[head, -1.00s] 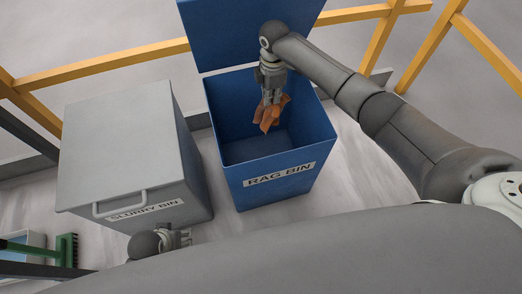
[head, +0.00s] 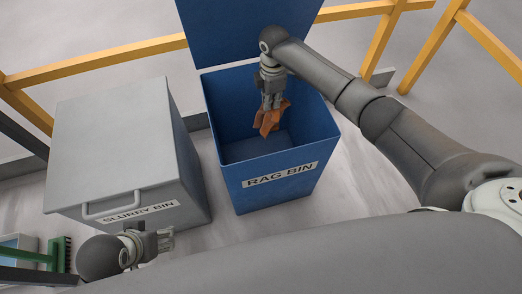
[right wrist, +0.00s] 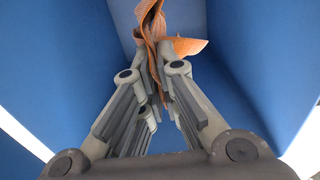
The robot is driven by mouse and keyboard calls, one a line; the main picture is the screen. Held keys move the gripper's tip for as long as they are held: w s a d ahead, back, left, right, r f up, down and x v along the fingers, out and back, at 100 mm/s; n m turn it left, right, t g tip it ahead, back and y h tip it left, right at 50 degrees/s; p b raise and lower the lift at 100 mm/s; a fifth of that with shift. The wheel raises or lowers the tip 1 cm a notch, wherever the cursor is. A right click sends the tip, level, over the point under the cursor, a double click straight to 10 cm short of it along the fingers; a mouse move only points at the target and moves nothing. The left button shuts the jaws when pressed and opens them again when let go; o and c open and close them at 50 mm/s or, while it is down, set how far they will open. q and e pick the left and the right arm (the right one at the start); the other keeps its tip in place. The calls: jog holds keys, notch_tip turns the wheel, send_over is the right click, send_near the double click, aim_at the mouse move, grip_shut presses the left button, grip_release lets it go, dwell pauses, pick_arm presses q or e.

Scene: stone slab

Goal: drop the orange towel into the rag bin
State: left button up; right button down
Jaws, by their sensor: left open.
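The orange towel (head: 270,119) hangs crumpled from my right gripper (head: 271,102), inside the opening of the blue rag bin (head: 232,184). In the right wrist view the fingers (right wrist: 158,75) close together on the towel (right wrist: 152,30), which spreads out beyond the tips, with blue bin walls around. The rag bin's lid (head: 245,32) stands open at the back. My left gripper (head: 165,240) is open and empty, low in front of the grey slurry bin.
The grey slurry bin (head: 112,135) is shut and stands just left of the rag bin. Yellow railings (head: 100,71) run behind both bins. A green brush (head: 60,255) is at the lower left.

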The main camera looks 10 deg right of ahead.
jog(key=c, duration=1.6)
grip_release()
jog(key=o, duration=1.3)
pick_arm(q)
notch_tip(320, 180, down, 17)
jog(key=g+p, duration=0.1)
jog(key=p, duration=0.5)
jog(key=shift+s+d+f, duration=0.15)
jog(key=shift+s+f, duration=0.05)
jog(key=shift+s, duration=0.05)
pick_arm(e)
jog(key=shift+r, duration=2.75)
